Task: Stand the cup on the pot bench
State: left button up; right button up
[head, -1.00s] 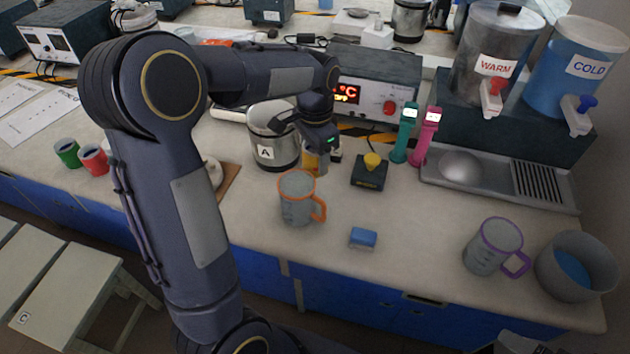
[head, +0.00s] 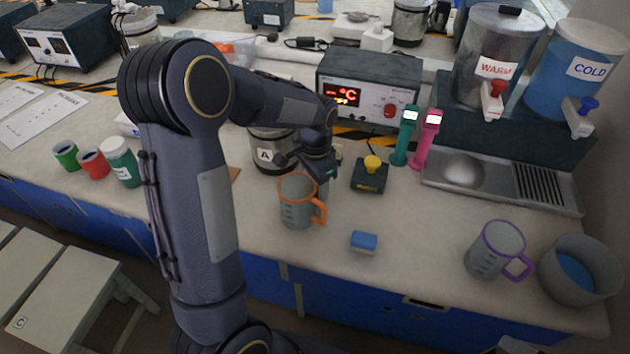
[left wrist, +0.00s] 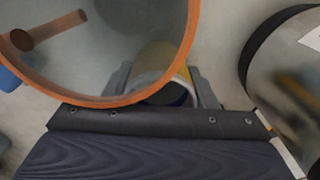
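My left gripper (head: 318,172) is low over the bench (head: 400,222), behind the orange-rimmed jug (head: 297,204) and right of the pot marked A (head: 266,156). In the left wrist view, a yellow cup-like thing (left wrist: 168,62) with a pale rim and dark inside lies between the grey fingers (left wrist: 162,92). The orange-rimmed jug (left wrist: 60,95) partly covers it. The fingers stand on either side of it; whether they press on it cannot be told. In the head view the gripper and jug hide it. My right gripper is not in view.
Green (head: 66,155), red (head: 94,163) and white-and-green (head: 121,162) containers stand at left. A yellow-knobbed box (head: 369,175), blue block (head: 363,241), purple-rimmed jug (head: 495,250) and grey bowl (head: 580,268) stand to the right. The heater box (head: 368,85) is behind.

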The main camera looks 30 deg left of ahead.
pick_arm(q)
jog(key=o, duration=0.5)
jog(key=shift+c, duration=0.2)
